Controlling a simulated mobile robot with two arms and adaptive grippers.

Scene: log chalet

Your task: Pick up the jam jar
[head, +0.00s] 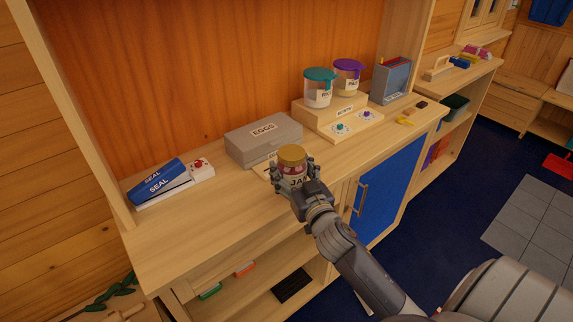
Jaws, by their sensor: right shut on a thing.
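The jam jar (291,157) has a gold lid, reddish contents and a pale label reading JAM, partly covered. It stands upright at the counter's front part, just in front of the egg box. My right gripper (292,183) is shut on the jar, with its fingers on either side of the jar's lower body. I cannot tell whether the jar's base touches the counter. My left gripper is not in view.
The grey EGGS box (264,139) sits right behind the jar. Canisters with teal (319,88) and purple (348,76) lids stand on a wooden riser to the right. The counter (215,226) is bare at front left.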

